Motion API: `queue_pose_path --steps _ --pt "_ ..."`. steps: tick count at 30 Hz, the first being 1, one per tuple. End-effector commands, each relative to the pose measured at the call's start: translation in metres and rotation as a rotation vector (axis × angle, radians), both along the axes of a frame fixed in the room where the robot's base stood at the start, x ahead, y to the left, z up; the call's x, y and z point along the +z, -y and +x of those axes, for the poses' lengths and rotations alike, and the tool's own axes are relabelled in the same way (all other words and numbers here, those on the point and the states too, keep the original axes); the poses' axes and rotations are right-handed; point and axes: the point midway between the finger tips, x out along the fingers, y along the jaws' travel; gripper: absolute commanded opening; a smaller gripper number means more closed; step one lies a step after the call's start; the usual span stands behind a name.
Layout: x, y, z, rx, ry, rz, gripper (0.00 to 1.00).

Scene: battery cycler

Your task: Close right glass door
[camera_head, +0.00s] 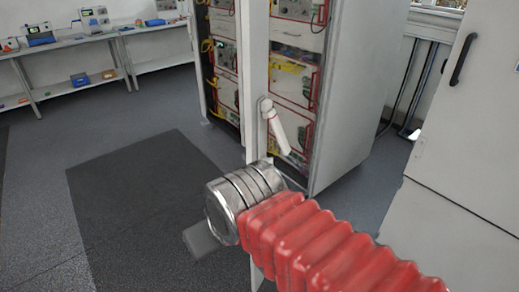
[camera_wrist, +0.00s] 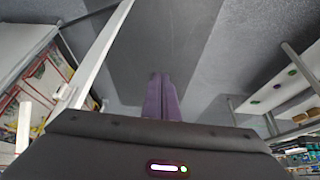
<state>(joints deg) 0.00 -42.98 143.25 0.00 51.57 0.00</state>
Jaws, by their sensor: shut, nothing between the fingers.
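The right glass door (camera_head: 256,85) stands open in the head view, seen nearly edge-on as a tall pale frame in front of the battery cycler cabinet (camera_head: 352,100). Its white lever handle (camera_head: 280,130) hangs tilted down to the right. In the wrist view the door's white edge (camera_wrist: 101,50) runs diagonally on the left, with part of the handle (camera_wrist: 24,125) at lower left. My gripper (camera_wrist: 160,76) is shut and empty, its purple fingers to the right of the door edge over the floor. In the head view my arm hides the door's lower part and most of my gripper.
Dark floor mat (camera_head: 135,215) lies left of the door, with open floor around it. Workbenches (camera_head: 75,40) with instruments stand at the back left. A white cabinet (camera_head: 465,130) with a black handle stands close on the right. Cycler racks with wiring (camera_head: 293,85) show behind the door.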

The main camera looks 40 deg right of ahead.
Motion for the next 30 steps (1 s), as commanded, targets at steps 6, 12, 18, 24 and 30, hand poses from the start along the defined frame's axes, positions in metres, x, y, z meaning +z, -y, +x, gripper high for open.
queue_pose_path --steps 6,12,18,24,30 --pt "0.000 0.000 0.000 0.000 0.000 0.000 0.00" --pt "0.003 0.003 0.003 -0.017 0.002 0.008 0.00" --pt "0.016 0.020 0.024 -0.127 0.010 0.059 0.00" --pt "0.037 0.062 0.060 -0.331 0.040 0.150 0.00" --pt "0.058 0.120 0.092 -0.546 0.086 0.246 0.00"
